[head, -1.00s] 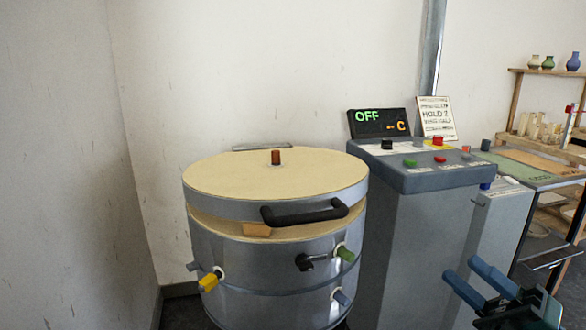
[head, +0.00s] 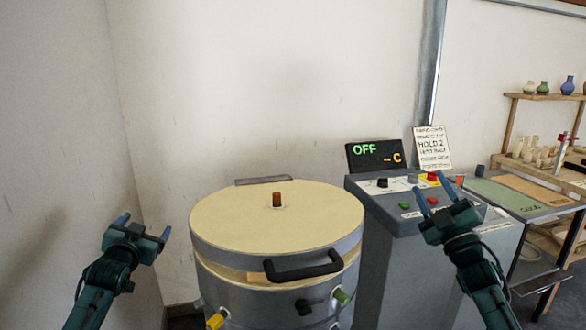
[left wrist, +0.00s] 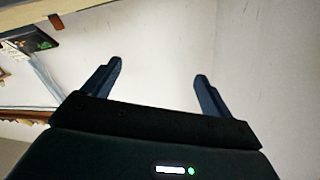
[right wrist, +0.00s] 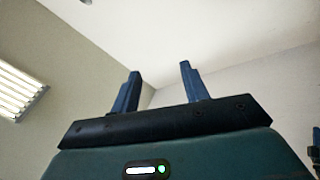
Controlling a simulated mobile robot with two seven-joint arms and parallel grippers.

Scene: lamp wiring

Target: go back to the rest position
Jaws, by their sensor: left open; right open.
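My left gripper (head: 144,227) is raised at the left of the head view, in front of the bare wall. It is open and empty, and its two blue fingers (left wrist: 158,82) stand apart in the left wrist view. My right gripper (head: 430,190) is raised at the right, in front of the control cabinet in the picture. It is open with nothing between its fingers, as the right wrist view (right wrist: 160,88) also shows. Both arms come up from the bottom of the head view.
A round kiln (head: 230,265) with a pale lid (head: 240,218) and black handle (head: 304,267) stands between my arms. A grey control cabinet (head: 385,265) carries a display (head: 376,155) reading OFF and a notice card (head: 432,148). A green-topped table (head: 505,195) and shelves (head: 545,97) stand right.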

